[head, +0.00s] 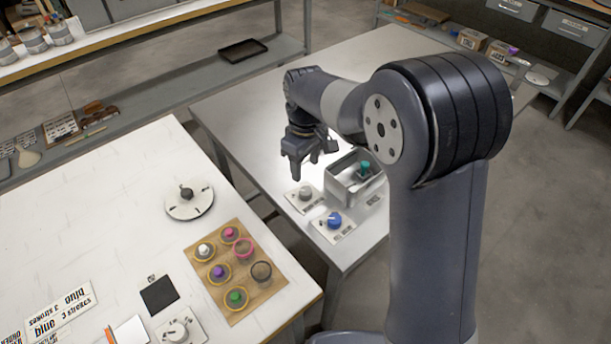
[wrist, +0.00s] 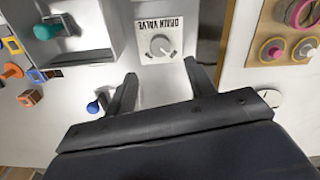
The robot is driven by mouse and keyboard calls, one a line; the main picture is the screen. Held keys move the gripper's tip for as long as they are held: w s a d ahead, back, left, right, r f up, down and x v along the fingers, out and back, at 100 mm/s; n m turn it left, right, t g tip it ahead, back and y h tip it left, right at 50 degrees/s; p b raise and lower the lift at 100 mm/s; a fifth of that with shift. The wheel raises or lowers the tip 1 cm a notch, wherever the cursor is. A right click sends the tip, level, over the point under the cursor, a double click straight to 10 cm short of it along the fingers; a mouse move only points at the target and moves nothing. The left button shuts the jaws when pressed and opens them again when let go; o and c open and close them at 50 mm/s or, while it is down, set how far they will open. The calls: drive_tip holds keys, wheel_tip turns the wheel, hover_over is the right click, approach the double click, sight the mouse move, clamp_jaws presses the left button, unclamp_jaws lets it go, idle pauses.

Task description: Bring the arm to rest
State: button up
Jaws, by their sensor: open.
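My arm crosses the right half of the head view. My gripper (head: 301,176) hangs over the grey side table (head: 365,62) with its fingers pointing down. In the wrist view my gripper (wrist: 161,88) has its two fingers spread, with nothing between them. Beyond the fingertips lies a white "DRAIN VALVE" plate (wrist: 177,21) with a round knob (wrist: 160,46). The gripper looks apart from the knob, but the exact gap cannot be told.
A metal box (head: 343,187) with a teal-topped item (head: 364,168) and a blue knob (head: 334,219) stand close to the gripper. A wooden rack (head: 249,309) of colored cups and a round disc (head: 188,208) sit on the white table (head: 90,200).

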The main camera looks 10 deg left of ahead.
sight(305, 190)
drive_tip(key=shift+r, duration=0.8)
wheel_tip(305, 190, down, 11)
drive_tip(key=shift+r, duration=0.1)
idle(0.5)
